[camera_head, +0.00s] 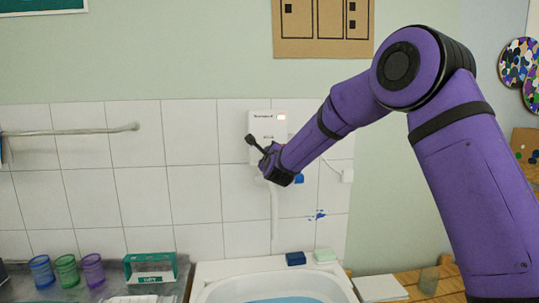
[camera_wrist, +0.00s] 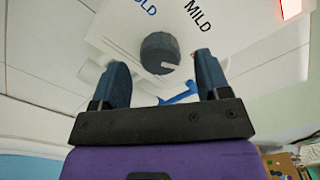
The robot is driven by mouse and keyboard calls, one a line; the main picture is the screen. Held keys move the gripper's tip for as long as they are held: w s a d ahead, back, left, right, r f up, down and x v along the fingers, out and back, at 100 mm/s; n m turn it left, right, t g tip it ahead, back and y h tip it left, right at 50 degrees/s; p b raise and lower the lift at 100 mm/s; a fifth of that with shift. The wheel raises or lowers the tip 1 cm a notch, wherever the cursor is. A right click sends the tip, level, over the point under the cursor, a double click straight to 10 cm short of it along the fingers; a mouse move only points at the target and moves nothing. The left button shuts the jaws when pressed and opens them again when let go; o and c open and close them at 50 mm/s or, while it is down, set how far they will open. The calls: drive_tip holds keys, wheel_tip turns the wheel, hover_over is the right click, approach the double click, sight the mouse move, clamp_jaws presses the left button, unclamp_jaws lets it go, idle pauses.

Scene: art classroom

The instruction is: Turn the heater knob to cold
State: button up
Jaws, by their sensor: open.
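The white heater (camera_head: 260,118) is fixed to the tiled wall in the head view. Its dark grey round knob (camera_wrist: 158,50) shows in the wrist view, below blue lettering partly cut off to "OLD" and a dark "MILD". A pale line on the knob points to the right and slightly down, away from the blue lettering. My gripper (camera_wrist: 161,60) is open, with one blue finger on each side of the knob. I cannot tell whether the fingers touch it. In the head view my gripper (camera_head: 259,154) is at the heater's lower front and hides the knob.
A red-lit patch (camera_wrist: 291,8) shows on the heater. A white basin (camera_head: 230,288) stands below, with a blue block (camera_head: 296,258) on its back edge. Coloured cups (camera_head: 66,270) and a green-framed box (camera_head: 150,267) are at the lower left. A towel rail (camera_head: 75,131) is on the left wall.

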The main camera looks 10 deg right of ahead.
drive_tip(key=shift+w, duration=0.9)
drive_tip(key=c, duration=0.9)
drive_tip(key=shift+c, duration=0.2)
